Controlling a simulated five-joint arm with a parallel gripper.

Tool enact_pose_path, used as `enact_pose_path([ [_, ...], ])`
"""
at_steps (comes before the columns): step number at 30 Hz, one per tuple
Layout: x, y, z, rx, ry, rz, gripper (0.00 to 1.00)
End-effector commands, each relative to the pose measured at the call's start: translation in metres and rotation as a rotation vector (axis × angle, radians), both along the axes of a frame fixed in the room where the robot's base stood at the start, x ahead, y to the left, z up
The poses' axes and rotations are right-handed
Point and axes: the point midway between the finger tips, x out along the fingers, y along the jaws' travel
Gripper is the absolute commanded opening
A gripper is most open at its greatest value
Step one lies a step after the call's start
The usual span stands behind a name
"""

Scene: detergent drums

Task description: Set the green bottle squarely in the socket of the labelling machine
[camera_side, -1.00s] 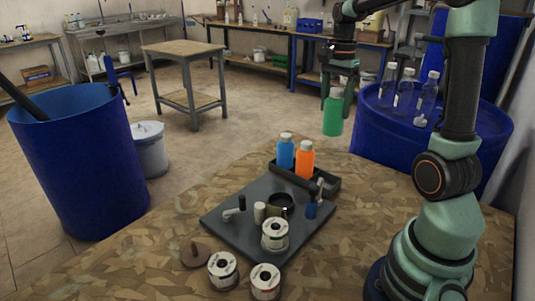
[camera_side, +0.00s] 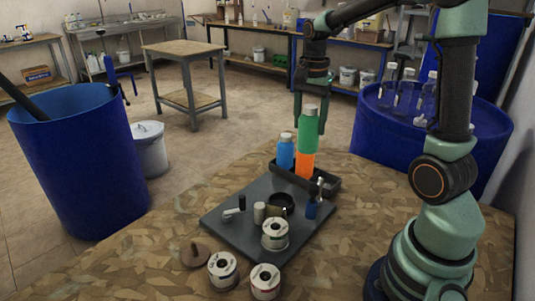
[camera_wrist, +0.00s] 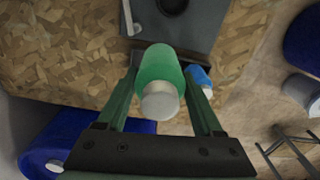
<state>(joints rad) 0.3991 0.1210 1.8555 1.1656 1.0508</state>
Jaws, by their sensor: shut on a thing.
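The green bottle (camera_side: 309,133) has a pale cap and is held upright in the air by my gripper (camera_side: 311,118). In the side view it overlaps the orange bottle (camera_side: 305,164) and hides its top. In the wrist view the green bottle (camera_wrist: 160,70) sits between the two fingers of my gripper (camera_wrist: 163,82), its cap towards the camera. The labelling machine is a dark grey plate (camera_side: 232,228) on the table, with a dark round socket (camera_side: 281,201) near its middle. The socket also shows in the wrist view (camera_wrist: 173,5), apart from the bottle.
The blue bottle (camera_side: 285,153) and the orange one stand in a dark tray (camera_side: 328,187) behind the plate. White-labelled spools (camera_side: 222,270) stand at the front, one of them on the plate. A small lever (camera_side: 234,209) and a blue-based post (camera_side: 312,208) rise from the plate.

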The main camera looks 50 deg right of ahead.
Motion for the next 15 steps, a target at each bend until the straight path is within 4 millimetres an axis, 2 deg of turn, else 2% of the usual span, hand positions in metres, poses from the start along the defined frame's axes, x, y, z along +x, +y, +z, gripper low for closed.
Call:
enact_pose_path([
  [1, 0.004, 0.019, -0.012, 0.002, 0.006, 0.055, 0.00],
  [6, 0.009, 0.066, -0.045, 0.002, 0.004, 0.200, 0.00],
  [10, 0.009, 0.088, -0.060, 0.000, 0.001, 0.269, 0.00],
  [15, 0.008, 0.099, -0.070, 0.000, 0.000, 0.303, 0.00],
])
